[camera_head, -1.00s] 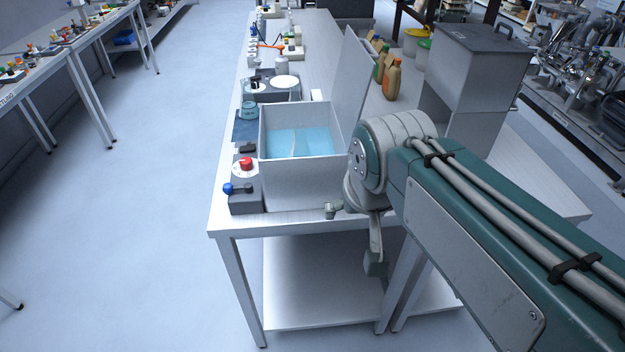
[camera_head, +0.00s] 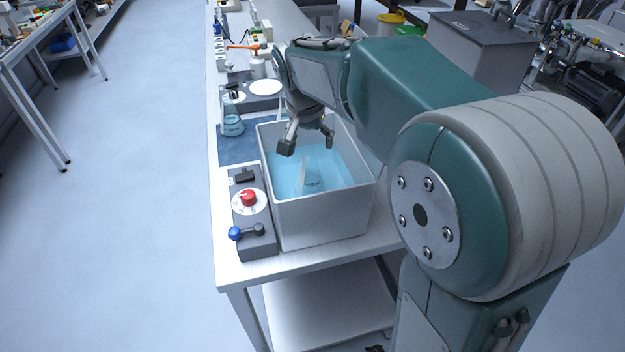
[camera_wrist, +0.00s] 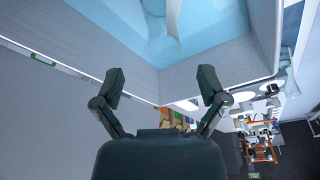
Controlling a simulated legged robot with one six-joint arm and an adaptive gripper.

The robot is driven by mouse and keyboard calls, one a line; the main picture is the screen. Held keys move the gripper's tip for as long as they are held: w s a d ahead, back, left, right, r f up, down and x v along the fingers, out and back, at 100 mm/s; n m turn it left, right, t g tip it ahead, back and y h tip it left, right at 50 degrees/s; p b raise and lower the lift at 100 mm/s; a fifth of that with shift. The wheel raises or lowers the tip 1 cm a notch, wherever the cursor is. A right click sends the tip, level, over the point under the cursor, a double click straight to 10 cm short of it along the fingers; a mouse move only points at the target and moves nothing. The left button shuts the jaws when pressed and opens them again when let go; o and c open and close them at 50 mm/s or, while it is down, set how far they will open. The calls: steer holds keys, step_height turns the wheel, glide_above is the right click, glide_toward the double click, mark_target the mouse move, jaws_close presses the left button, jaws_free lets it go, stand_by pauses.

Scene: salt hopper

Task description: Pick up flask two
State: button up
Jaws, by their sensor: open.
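A white open-topped bath (camera_head: 320,218) holds light blue water. A clear, flask-like glass shape (camera_head: 312,179) stands in the water, and its outline is faint. Another flask (camera_head: 232,126), with blue liquid, stands on a dark blue mat left of the bath. I cannot read a number on either. My gripper (camera_head: 308,146) is open and empty above the bath, with its fingers pointing down, behind and above the glass in the water. In the wrist view my open fingers (camera_wrist: 161,82) show against the bath wall (camera_wrist: 215,62), and pale shapes lie in the water beyond.
A control box (camera_head: 257,222) with a red knob and a blue-tipped lever stands left of the bath. A grey device with a round white plate (camera_head: 265,88) is behind it. A grey cabinet (camera_head: 480,50) stands at the back right. My arm hides the bench's right side.

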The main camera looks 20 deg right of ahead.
mark_target(309, 152)
steer(key=shift+w+a+f, duration=0.15)
steer(key=shift+a+f, duration=0.05)
steer(key=shift+f, duration=0.55)
steer(key=x, duration=0.4)
steer(key=shift+f, duration=0.25)
steer(key=shift+d+f, duration=0.15)
jaws_close()
